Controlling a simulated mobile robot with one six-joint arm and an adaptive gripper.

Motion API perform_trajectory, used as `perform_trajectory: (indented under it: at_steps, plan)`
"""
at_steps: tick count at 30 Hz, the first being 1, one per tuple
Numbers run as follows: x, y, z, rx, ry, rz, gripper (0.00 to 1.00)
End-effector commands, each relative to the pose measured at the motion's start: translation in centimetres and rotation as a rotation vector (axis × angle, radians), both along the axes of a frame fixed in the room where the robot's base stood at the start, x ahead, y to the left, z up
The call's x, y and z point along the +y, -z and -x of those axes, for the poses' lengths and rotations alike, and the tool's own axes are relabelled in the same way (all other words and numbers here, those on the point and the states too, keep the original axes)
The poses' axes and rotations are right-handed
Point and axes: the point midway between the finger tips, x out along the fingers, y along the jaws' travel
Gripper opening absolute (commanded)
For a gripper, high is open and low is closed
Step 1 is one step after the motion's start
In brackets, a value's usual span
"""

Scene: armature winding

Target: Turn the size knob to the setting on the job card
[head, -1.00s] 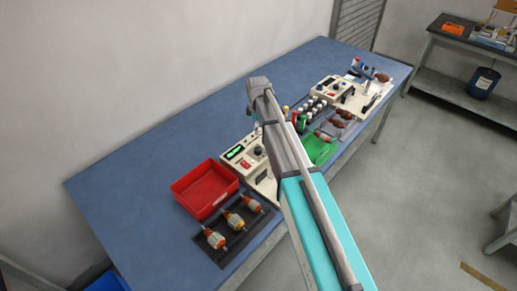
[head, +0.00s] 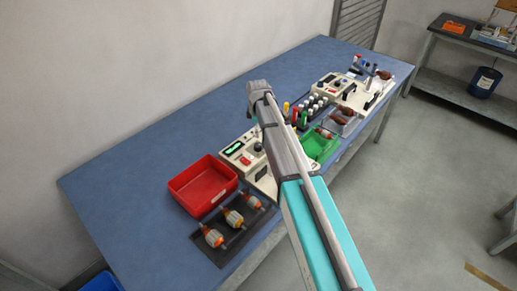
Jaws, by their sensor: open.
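A cream control unit (head: 231,158) stands on the blue bench, partly hidden behind my arm. It has a lit green display (head: 236,147) and a dark round knob (head: 258,147). I cannot read the display or any marking around the knob, nor tell whether this is the size knob. A second cream machine (head: 330,86) stands farther back on the bench, with small controls too small to make out. I cannot make out a job card. My arm crosses the middle of the view, and my gripper does not show.
A red bin (head: 203,186) stands left of the near unit. A dark tray (head: 208,257) with several armatures lies in front. A green bin (head: 318,146) and several upright bottles (head: 318,102) stand right of my arm. The bench's left and back (head: 200,120) are clear.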

Motion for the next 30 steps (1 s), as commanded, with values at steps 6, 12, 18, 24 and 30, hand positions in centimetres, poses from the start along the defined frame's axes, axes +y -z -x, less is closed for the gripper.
perform_trajectory:
  at_steps: [6, 12, 18, 24, 30]
  plan:
    - [0.0, 2.0, -0.1, 0.0, 0.0, 0.0, 0.87]
    - [0.0, 3.5, -0.2, 0.0, 0.0, 0.0, 0.87]
    - [0.0, 5.0, -0.2, 0.0, 0.0, 0.0, 0.87]
    - [-0.1, 6.5, -0.3, 0.0, 0.0, 0.0, 0.87]
    - [-0.1, 7.9, -0.4, 0.0, 0.0, 0.0, 0.87]
